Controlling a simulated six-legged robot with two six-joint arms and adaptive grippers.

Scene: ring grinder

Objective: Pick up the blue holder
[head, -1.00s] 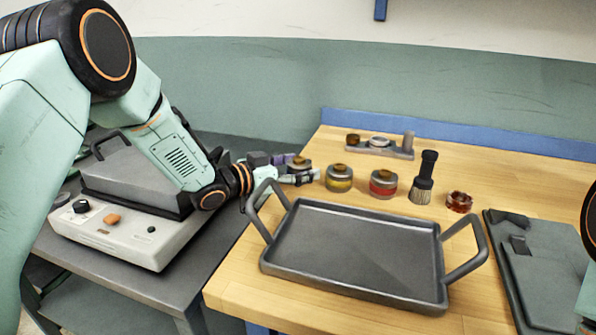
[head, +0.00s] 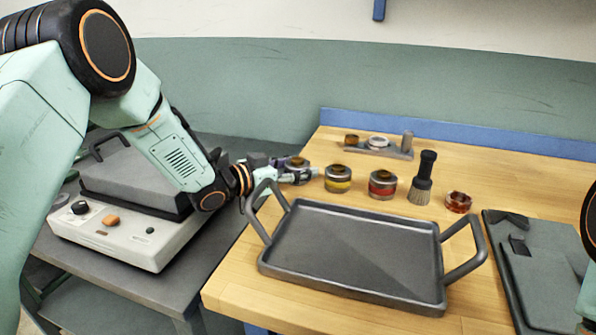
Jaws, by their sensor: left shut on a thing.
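The blue holder (head: 297,164) is a small round metal piece with a brown knob on top, like its neighbours. It is at the left end of the row on the wooden table, and its band is mostly hidden by the fingers. My left gripper (head: 300,174) is shut on it, with the fingers around its side. I cannot tell whether the holder touches the table. A yellow-banded holder (head: 338,180) and a red-banded holder (head: 382,186) stand upright just to the right. My right gripper is out of view.
A grey tray (head: 270,268) with two raised handles lies in front of the row. A brush (head: 423,178), an amber ring (head: 458,202) and a grey stand (head: 400,153) are on the table. A dark grey fixture (head: 545,265) is at right. A machine (head: 125,240) stands at left.

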